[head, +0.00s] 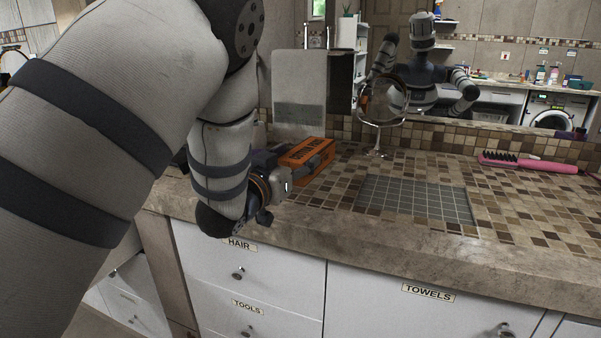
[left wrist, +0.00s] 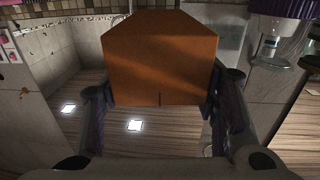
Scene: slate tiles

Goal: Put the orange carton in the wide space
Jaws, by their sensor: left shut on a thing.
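The orange carton (head: 308,153) is a box with dark markings, at the left part of the mosaic-tiled counter in the head view. My left gripper (head: 292,170) is shut on it from the near left side. In the left wrist view the carton (left wrist: 160,55) fills the upper middle between the two fingers (left wrist: 162,100). I cannot tell whether its underside touches the counter. A grey gridded rectangle (head: 415,203) lies bare on the counter to its right. My right gripper is not in view, apart from a mirror reflection of me.
A round mirror on a stand (head: 382,105) stands behind, right of the carton. A pink hairbrush (head: 530,162) lies at the far right. A pale upright panel (head: 299,90) is behind the carton. White drawers (head: 262,285) are under the counter's front edge. The counter's middle is clear.

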